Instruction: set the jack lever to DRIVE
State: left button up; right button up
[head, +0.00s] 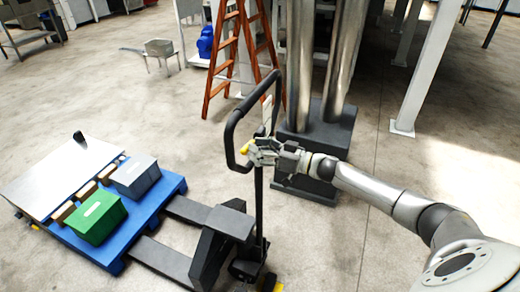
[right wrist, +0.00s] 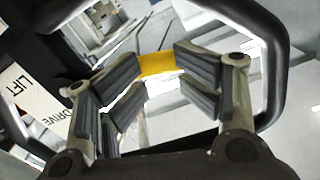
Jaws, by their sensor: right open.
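The black pallet jack (head: 222,228) stands in the middle with its loop handle (head: 232,128) upright. A yellow piece, seemingly the jack lever's tip (head: 246,148), shows at the handle. It also shows in the right wrist view (right wrist: 157,65), between the upper finger pads of my right gripper (right wrist: 150,88). My right gripper (head: 258,152) is open at the handle; I cannot tell whether a pad touches the yellow piece. A white label plate (right wrist: 38,112) reads LIFT and DRIVE. The rest of the lever is hidden. My left gripper is out of view.
Metal columns on a dark base (head: 325,138) stand close behind my right arm. An orange ladder (head: 222,60) is behind.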

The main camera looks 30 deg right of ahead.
jog(key=o, duration=0.4)
jog(key=shift+w+a, duration=0.15)
jog(key=shift+a, duration=0.15)
jog(key=o, duration=0.4)
jog(key=shift+f, duration=0.15)
jog(key=shift+c, duration=0.2)
jog(key=shift+d, duration=0.15)
jog(key=shift+d, duration=0.15)
jog(key=v, duration=1.2)
